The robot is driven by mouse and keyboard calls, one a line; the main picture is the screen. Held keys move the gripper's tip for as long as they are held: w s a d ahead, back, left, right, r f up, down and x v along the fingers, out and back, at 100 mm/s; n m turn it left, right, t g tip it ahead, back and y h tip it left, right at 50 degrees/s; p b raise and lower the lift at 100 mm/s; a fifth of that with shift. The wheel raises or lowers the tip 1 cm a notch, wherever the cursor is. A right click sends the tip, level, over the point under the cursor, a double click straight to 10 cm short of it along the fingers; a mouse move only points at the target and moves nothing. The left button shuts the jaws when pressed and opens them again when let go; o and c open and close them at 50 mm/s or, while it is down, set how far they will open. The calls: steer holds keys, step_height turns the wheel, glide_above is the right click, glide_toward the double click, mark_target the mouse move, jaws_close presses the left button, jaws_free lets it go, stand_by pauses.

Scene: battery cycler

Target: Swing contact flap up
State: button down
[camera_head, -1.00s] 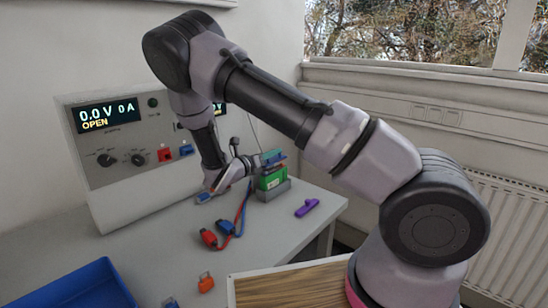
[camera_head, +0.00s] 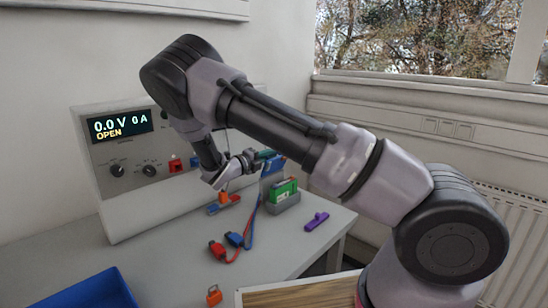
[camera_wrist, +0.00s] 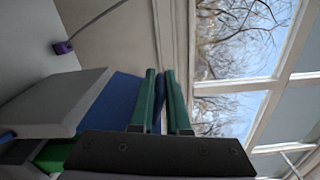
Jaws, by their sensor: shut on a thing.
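The contact flap (camera_head: 272,166) is a blue plate standing roughly upright behind the green battery (camera_head: 285,188), which sits in a grey holder (camera_head: 283,205). My gripper (camera_head: 268,154) is above the holder with its green fingers shut on the blue flap. In the wrist view, the fingers (camera_wrist: 160,90) stand close together and the blue flap (camera_wrist: 112,100) runs in between them. A grey block (camera_wrist: 50,103) and a strip of green (camera_wrist: 57,154) lie beside the flap there. My gripper partly hides the flap in the head view.
The cycler (camera_head: 120,175) stands behind on the left; its display reads 0.0 V, 0 A, OPEN. Red (camera_head: 217,250) and blue (camera_head: 234,239) cable plugs lie in front. A purple piece (camera_head: 317,221) lies right of the holder. A blue tray (camera_head: 85,292) is front left.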

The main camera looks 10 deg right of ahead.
steer(key=shift+w+a+f+n, duration=0.15)
steer(key=shift+w+a+n, duration=0.3)
steer(key=shift+n, duration=0.55)
steer(key=shift+w+a+f+n, duration=0.25)
steer(key=shift+w+n, duration=0.25)
steer(key=shift+n, duration=0.5)
steer(key=shift+w+a+f+n, duration=0.1)
steer(key=shift+w+a+n, duration=0.35)
steer(key=shift+n, duration=0.55)
steer(key=shift+w, duration=0.1)
steer(key=c, duration=0.9)
jaws_free()
steer(key=v, duration=1)
steer(key=shift+s+a, duration=0.25)
steer(key=shift+s, duration=0.1)
